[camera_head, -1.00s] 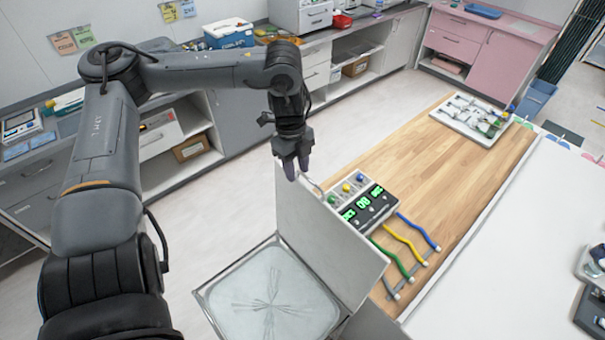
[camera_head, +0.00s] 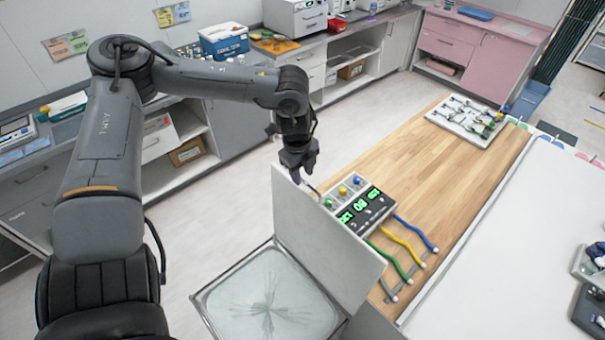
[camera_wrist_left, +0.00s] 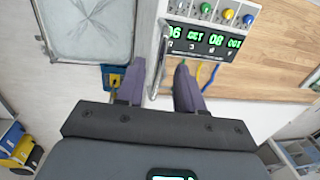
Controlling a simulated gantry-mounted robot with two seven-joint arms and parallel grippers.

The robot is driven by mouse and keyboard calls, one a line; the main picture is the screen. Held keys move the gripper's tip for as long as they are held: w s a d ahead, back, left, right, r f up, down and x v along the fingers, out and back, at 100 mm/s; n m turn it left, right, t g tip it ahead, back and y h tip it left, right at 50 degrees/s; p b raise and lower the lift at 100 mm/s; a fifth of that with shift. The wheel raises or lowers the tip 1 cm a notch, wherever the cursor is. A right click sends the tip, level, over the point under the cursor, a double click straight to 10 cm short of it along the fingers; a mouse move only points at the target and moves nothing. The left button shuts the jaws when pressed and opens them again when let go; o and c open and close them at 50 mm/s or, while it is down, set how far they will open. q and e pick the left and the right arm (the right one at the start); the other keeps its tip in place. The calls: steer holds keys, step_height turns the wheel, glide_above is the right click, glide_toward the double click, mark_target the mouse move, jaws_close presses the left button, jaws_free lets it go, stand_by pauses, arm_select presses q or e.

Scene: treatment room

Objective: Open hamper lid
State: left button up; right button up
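The hamper (camera_head: 200,303) stands at the lower middle in the head view, with its pale inside or liner visible from above. Its flat white lid (camera_head: 325,245) is raised steeply beside the wooden counter. In the left wrist view the hamper opening (camera_wrist_left: 88,28) is at the upper left and the lid shows edge-on, with a thin metal handle (camera_wrist_left: 157,70). My left gripper (camera_head: 303,177) is at the lid's upper edge. In the left wrist view its two dark fingers (camera_wrist_left: 158,85) are apart, with the lid edge and handle between them. My right gripper is out of view.
A device with green digits (camera_head: 360,210) and coloured knobs sits on the wooden counter (camera_head: 440,165) close to the lid. Coloured strips (camera_head: 405,245) lie beside it. A white tray of tools (camera_head: 468,120) is farther back. Open floor (camera_head: 225,210) lies left of the hamper.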

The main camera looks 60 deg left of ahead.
arm_select(q)
steer(key=shift+w+f, duration=0.1)
steer(key=shift+f, duration=0.75)
steer(key=shift+c, duration=0.2)
jaws_close()
stand_by(0.8)
